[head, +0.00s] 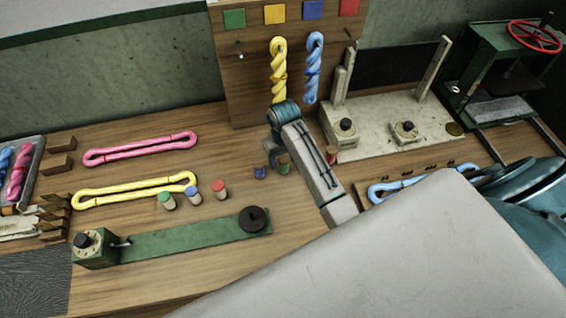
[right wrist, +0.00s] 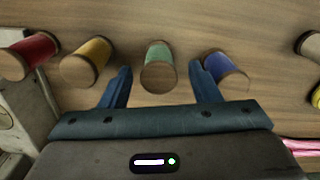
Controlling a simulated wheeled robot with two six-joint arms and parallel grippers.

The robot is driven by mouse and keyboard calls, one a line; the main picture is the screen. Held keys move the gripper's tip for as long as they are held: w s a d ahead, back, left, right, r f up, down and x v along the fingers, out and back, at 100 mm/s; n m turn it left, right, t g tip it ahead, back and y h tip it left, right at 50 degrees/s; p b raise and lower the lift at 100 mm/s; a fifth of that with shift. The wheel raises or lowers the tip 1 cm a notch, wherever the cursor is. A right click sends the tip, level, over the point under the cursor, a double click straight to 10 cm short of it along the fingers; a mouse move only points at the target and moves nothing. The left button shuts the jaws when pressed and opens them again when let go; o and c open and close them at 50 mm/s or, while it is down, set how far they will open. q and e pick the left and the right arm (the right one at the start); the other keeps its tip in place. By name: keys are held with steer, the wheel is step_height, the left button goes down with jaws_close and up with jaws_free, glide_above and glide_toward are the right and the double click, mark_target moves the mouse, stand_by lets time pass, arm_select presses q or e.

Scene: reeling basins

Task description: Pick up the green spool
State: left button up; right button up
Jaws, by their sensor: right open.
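The green spool (right wrist: 159,68) stands between the two spread fingers of my right gripper (right wrist: 161,74) in the right wrist view, with a gap on each side. In the head view the green spool (head: 284,164) stands beside the blue spool (head: 260,172), partly covered by my right gripper (head: 272,155). The right gripper is open and holds nothing. The blue spool (right wrist: 226,76) is close outside one finger, and the yellow spool (right wrist: 87,62) is outside the other. My left gripper is not in view.
A red spool (right wrist: 30,55) stands beyond the yellow one. A pale machine base (head: 390,125) stands to the right. Several coloured skeins, a pink one (head: 140,148) among them, and a green bar fixture (head: 190,236) lie to the left. Three small colour-topped pieces (head: 193,197) stand between.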

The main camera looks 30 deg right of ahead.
mark_target(284, 159)
step_height(284, 159, down, 3)
steer(key=shift+s+p, duration=0.15)
steer(key=shift+p, duration=0.35)
steer(key=shift+d+f, duration=0.1)
steer(key=shift+f, duration=0.05)
steer(key=c, duration=1)
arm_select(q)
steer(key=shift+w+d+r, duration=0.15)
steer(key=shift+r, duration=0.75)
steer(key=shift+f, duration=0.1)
